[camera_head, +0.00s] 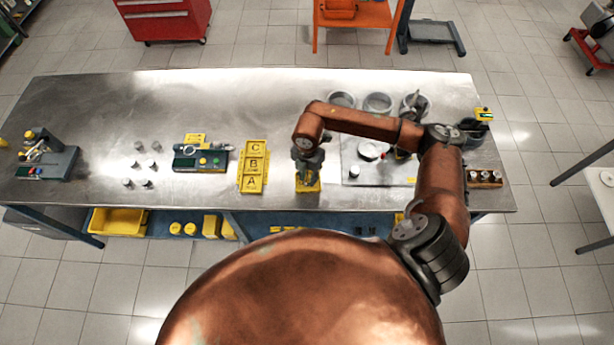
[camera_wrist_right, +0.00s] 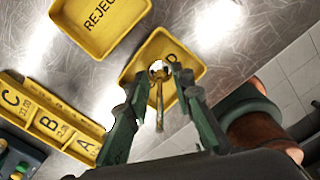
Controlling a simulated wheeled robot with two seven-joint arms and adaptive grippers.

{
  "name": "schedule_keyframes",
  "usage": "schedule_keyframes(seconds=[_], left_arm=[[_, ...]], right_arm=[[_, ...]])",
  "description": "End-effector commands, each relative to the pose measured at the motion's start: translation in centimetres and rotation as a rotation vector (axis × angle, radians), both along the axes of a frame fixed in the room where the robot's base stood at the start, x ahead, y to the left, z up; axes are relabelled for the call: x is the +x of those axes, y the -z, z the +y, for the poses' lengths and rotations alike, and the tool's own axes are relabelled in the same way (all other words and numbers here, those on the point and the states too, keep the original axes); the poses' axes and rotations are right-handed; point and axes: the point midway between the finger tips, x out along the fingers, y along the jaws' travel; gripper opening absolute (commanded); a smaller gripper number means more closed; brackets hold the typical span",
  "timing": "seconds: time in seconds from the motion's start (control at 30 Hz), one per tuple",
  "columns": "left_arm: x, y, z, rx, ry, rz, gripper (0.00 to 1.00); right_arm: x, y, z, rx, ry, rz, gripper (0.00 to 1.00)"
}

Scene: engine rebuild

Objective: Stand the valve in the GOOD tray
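The yellow GOOD tray (camera_head: 310,187) sits on the bench under my right gripper (camera_head: 308,167); in the right wrist view its label is mostly covered and only a D shows on the tray (camera_wrist_right: 143,53). The valve (camera_wrist_right: 159,112) has its round, shiny head at the tray floor and its stem pointing up toward my palm. My right gripper's fingers (camera_wrist_right: 160,78) stand on either side of the valve, with visible gaps between them and the stem. Whether the head touches the tray floor I cannot tell. My left gripper is in neither view.
A yellow REJECT tray (camera_wrist_right: 85,18) lies close beside the GOOD tray. A yellow A-B-C tray (camera_head: 253,166) lies to its left. A pale board (camera_head: 375,175) with parts and grey round bins (camera_head: 378,102) are on the right. The bench's left rear is clear.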

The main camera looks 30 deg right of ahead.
Motion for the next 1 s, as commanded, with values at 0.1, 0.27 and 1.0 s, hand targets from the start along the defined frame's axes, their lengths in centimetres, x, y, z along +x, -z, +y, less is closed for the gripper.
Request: schedule_keyframes(seconds=[0.1, 0.27, 1.0], left_arm=[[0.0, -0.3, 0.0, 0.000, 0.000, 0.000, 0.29], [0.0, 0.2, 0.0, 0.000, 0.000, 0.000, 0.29], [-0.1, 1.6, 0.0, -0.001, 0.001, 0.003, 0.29]], right_arm=[[0.0, -0.4, 0.0, 0.000, 0.000, 0.000, 0.22], [0.1, -2.2, -0.1, -0.001, -0.001, -0.004, 0.22], [0.0, -12.4, 0.0, -0.001, 0.000, 0.000, 0.22]])
